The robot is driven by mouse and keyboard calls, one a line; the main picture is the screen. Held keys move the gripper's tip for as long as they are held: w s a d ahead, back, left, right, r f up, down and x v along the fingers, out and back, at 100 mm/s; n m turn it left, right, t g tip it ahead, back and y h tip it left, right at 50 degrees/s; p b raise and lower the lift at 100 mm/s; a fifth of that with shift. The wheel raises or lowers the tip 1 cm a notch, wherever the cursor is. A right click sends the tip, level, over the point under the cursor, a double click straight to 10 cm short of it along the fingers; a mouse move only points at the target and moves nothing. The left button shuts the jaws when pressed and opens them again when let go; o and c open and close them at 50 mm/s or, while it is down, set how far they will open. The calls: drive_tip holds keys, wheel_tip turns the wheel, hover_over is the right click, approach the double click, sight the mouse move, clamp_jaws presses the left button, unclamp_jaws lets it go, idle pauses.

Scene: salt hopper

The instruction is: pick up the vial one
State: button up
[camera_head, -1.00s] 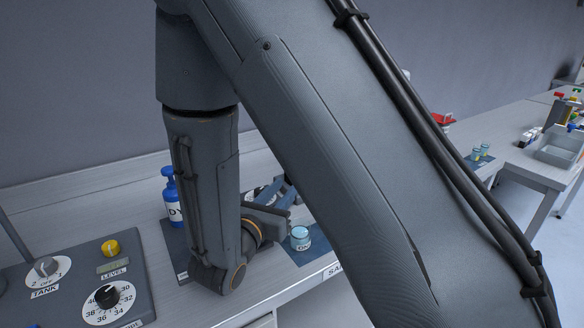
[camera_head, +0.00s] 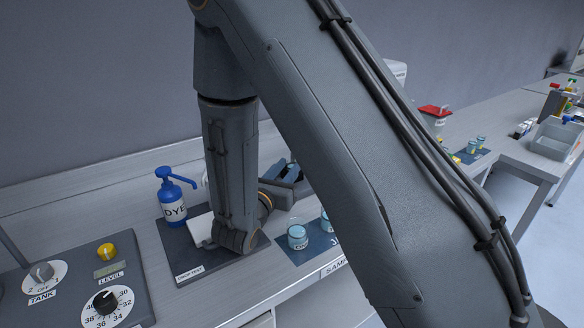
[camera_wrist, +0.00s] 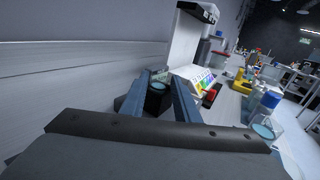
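In the head view my gripper (camera_head: 287,174) is over the back of the bench, partly hidden by my arm. Two teal-topped vials stand on the blue sample mat (camera_head: 290,255), one in front (camera_head: 298,237) and one (camera_head: 326,222) partly behind my arm.
A blue dye pump bottle (camera_head: 173,200) and a white block (camera_head: 201,229) stand on the dark drop-test pad (camera_head: 185,262), left of my arm. A control panel with dials (camera_head: 108,300) is at the front left.

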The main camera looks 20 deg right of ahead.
drive_tip(key=shift+w+d, duration=0.1)
drive_tip(key=shift+w, duration=0.1)
drive_tip(key=c, duration=0.7)
